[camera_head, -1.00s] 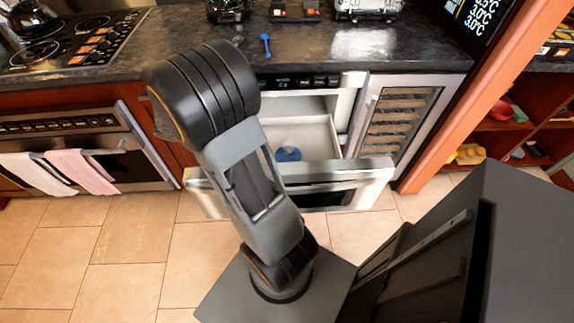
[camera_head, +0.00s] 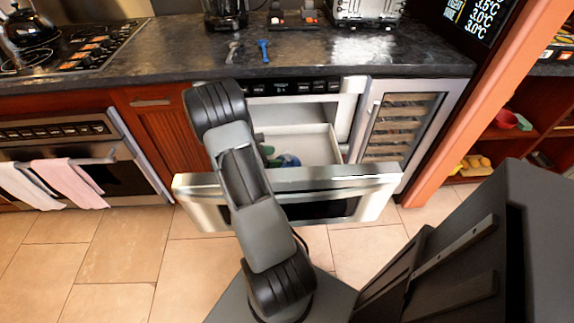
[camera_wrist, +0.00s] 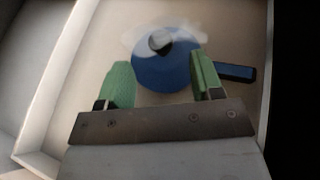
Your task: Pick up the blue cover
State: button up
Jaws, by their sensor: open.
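The blue cover (camera_wrist: 166,73) is round with a dark knob (camera_wrist: 160,41) on top. It lies inside the open microwave drawer (camera_head: 355,185), and a dark blue handle (camera_wrist: 236,72) shows at its right in the wrist view. In the head view a small part of the cover (camera_head: 289,160) shows beside my arm. My gripper (camera_wrist: 161,82) has green fingers, set apart on the left and right of the cover's near part in the wrist view. It is open and holds nothing. Whether the fingers touch the cover cannot be told.
The drawer's pale side walls (camera_wrist: 56,75) stand around the cover. The counter (camera_head: 320,50) above the drawer holds a blue tool (camera_head: 263,50), a coffee maker (camera_head: 225,14) and a toaster (camera_head: 366,12). A wine cooler (camera_head: 405,118) stands to the right.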

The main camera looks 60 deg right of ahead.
aim_at(285, 157)
jog(key=shift+b+x, duration=0.45)
jog(key=shift+x, duration=2.55)
jog(key=c, duration=1)
jog(key=shift+r, duration=0.1)
